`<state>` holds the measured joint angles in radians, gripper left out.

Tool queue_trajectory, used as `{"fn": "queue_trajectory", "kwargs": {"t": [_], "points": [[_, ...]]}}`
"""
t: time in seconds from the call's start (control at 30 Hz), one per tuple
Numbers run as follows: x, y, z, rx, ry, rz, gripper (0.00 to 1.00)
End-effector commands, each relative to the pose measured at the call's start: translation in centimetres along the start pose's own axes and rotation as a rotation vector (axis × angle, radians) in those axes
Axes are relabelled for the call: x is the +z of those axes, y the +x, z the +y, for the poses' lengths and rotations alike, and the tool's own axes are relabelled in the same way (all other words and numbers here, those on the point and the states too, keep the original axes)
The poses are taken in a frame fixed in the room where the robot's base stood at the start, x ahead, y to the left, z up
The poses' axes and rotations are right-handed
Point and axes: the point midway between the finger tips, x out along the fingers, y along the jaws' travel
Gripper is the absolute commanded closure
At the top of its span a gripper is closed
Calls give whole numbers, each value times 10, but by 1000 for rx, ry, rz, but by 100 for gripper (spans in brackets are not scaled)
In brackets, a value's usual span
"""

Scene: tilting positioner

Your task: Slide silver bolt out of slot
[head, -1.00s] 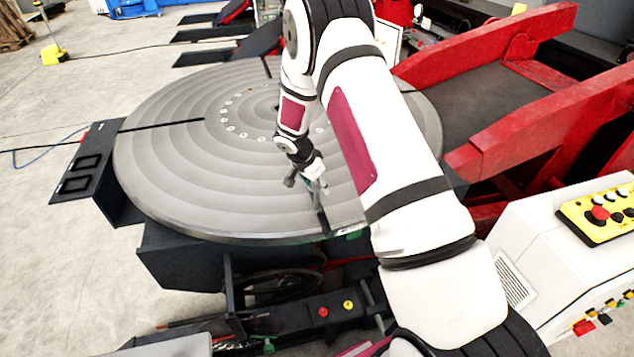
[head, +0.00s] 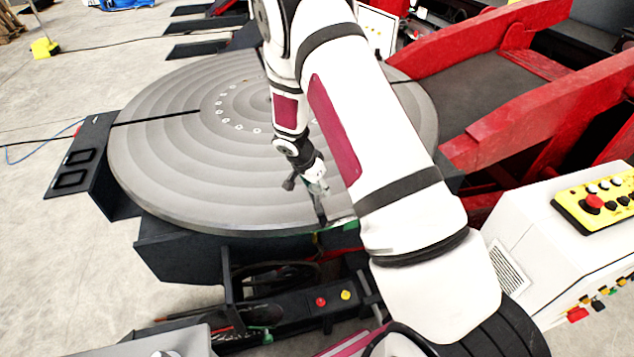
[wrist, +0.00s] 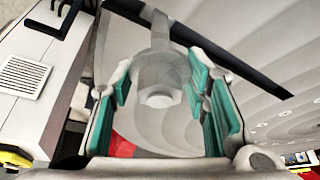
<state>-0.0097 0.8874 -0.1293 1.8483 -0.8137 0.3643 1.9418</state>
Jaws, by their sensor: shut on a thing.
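The silver bolt (wrist: 158,70) shows in the wrist view between my gripper's green-padded fingers, with its round pale end towards the camera. My gripper (wrist: 160,85) is shut on it. In the head view my gripper (head: 317,188) is low over the near edge of the round grey table. A dark radial slot (head: 319,210) runs to the table's near rim just below the gripper. In the wrist view the dark slot (wrist: 240,68) runs behind the fingers to the right. The bolt is too small to make out in the head view, and I cannot tell how deep it sits in the slot.
The ridged round table (head: 165,160) fills the middle, with another slot at left. Red frame beams (head: 530,110) stand at right. A white control cabinet (head: 520,235) with a yellow button panel (head: 600,203) is at the lower right. Open floor lies at left.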

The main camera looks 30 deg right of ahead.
Motion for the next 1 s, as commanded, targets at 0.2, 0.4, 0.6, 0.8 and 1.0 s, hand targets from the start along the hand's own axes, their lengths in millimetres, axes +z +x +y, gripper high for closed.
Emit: {"fn": "queue_trajectory", "kwargs": {"t": [0.2,0.4,0.6,0.8,1.0], "points": [[5,-2,8,-1,0,1,100],[8,-4,16,-1,0,1,100],[10,-5,20,-1,1,1,100],[10,-5,20,-1,1,1,100],[10,-5,20,-1,1,1,100]]}}
